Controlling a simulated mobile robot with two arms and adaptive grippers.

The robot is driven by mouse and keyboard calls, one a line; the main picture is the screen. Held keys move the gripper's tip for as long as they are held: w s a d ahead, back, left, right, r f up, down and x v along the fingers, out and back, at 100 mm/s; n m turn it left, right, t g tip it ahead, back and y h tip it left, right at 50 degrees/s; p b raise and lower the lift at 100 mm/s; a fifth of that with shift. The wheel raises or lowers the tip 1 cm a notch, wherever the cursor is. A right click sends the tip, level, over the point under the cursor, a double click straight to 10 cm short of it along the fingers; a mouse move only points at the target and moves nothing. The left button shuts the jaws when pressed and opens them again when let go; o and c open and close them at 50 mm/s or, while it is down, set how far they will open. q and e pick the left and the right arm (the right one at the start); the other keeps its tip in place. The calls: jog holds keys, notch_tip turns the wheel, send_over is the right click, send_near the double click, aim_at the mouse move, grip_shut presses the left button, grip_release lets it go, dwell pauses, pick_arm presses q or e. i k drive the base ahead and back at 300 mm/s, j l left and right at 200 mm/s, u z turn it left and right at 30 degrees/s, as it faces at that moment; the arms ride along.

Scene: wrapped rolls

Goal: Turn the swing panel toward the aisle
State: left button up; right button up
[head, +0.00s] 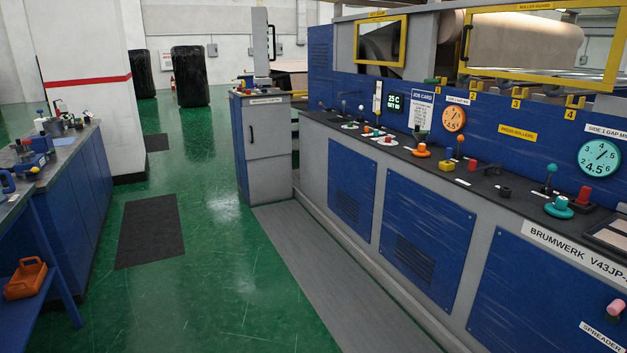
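Neither of my grippers shows in the head view.
The blue machine console (430,150) with knobs and dials runs along the right. A workbench (75,140) stands at left, with an orange toolbox (26,279) below it. The green aisle floor (225,260) between them is open, with a dark mat (150,230). Black wrapped rolls (190,76) stand behind.

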aim_at(260, 25)
jog(key=i+z, duration=0.35)
jog(key=i, duration=1.85)
jog(key=l, duration=0.1)
